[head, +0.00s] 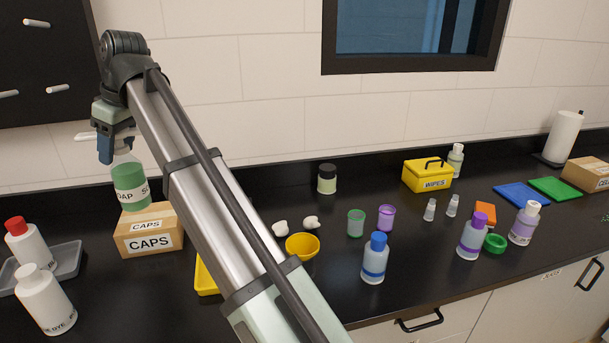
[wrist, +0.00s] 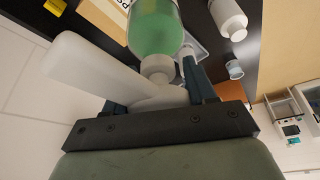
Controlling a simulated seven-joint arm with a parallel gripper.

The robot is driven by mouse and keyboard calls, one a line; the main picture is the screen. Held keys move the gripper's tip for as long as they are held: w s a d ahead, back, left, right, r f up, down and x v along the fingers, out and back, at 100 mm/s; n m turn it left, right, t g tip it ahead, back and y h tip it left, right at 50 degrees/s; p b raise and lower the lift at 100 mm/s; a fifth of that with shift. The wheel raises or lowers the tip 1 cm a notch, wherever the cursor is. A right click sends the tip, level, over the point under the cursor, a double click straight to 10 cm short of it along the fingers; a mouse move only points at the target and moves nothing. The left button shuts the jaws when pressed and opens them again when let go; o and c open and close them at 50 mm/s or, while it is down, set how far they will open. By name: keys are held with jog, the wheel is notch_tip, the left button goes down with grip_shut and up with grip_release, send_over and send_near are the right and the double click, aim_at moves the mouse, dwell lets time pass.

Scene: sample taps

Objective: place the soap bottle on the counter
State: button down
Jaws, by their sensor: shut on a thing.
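The soap bottle (head: 129,181) has a clear body with green liquid, a white "SOAP" label and a white pump top. In the head view it hangs at the left, in front of or above the CAPS box. My gripper (head: 106,146) is shut on its white pump top from above. In the wrist view the soap bottle (wrist: 153,28) and its pump spout lie between the fingers of my gripper (wrist: 160,88). The black counter (head: 330,270) runs across the head view. The bottle looks upright; its exact height above the counter is hard to tell.
The CAPS box (head: 150,242) is below the bottle. A yellow bowl (head: 302,246), cups and a blue-capped bottle (head: 375,260) stand mid-counter. Bare counter shows between CAPS box and front edge.

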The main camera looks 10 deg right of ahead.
jog(key=w+d+m+t+h, duration=0.1)
jog(key=w+d+m, duration=0.4)
jog(key=w+d, duration=1.25)
jog(key=w+d+m+t+h, duration=0.1)
jog(key=w+d+m, duration=0.15)
jog(key=d, duration=1.05)
jog(key=w+d+m+h, duration=0.15)
jog(key=w+d, duration=0.25)
jog(key=d, duration=0.9)
notch_tip(320, 180, down, 11)
jog(key=shift+w+m+y, duration=0.15)
jog(key=shift+m+y, duration=0.15)
jog(key=shift+y, duration=0.15)
jog(key=shift+a+f, duration=0.1)
jog(key=shift+f, duration=0.1)
notch_tip(320, 180, down, 10)
jog(key=shift+c, duration=1.8)
grip_release()
